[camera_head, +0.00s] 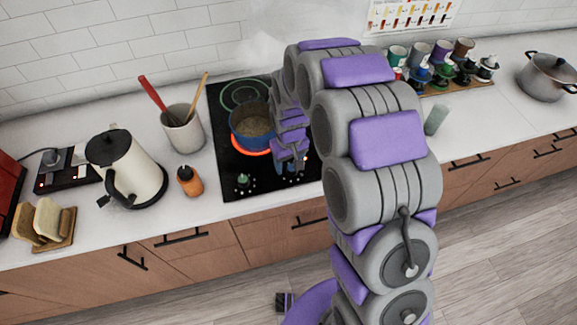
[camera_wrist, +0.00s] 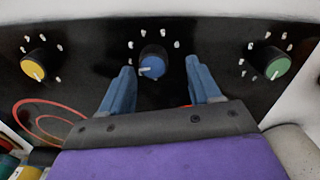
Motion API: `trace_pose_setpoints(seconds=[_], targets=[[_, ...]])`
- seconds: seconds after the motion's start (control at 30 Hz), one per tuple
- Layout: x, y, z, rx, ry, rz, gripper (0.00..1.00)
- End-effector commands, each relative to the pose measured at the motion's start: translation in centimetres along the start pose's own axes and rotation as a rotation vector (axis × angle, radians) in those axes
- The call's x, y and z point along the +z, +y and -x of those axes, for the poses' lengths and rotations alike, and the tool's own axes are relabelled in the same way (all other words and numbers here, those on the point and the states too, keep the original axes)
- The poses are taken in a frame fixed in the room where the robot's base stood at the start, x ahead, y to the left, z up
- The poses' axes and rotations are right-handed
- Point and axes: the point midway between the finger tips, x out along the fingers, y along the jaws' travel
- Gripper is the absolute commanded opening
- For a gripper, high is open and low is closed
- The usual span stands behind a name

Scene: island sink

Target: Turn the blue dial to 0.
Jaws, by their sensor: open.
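The blue dial (camera_wrist: 152,64) is in the upper middle of the wrist view, on the black hob panel (camera_wrist: 90,45). Its white pointer mark points left and slightly down in that picture. Small pale marks sit around it, too small to read. My gripper (camera_wrist: 160,68) is open, with one blue-grey finger on each side of the dial in the picture. Gaps show between dial and fingers, and I cannot tell the remaining depth. In the head view my gripper (camera_head: 291,152) hangs over the front right of the hob (camera_head: 225,160), largely hiding the dial area.
A yellow dial (camera_wrist: 35,66) and a green dial (camera_wrist: 276,64) flank the blue one. A blue pot (camera_head: 247,138) stands on a glowing red ring, with steam above. An orange-brown bottle (camera_head: 189,181), kettle (camera_head: 134,165) and utensil crock (camera_head: 184,130) stand left of the hob.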

Motion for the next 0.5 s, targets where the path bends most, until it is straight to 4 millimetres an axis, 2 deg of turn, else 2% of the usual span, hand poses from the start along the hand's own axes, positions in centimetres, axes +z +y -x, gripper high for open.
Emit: trace_pose_setpoints(seconds=[0.03, 0.2, 0.5], targets=[[0.2, 0.2, -0.7, -0.002, -0.003, -0.002, 0.62], [0.1, 0.2, -1.8, -0.001, -0.001, -0.001, 0.62], [-0.1, -0.3, -2.0, 0.003, -0.001, 0.0, 0.62]])
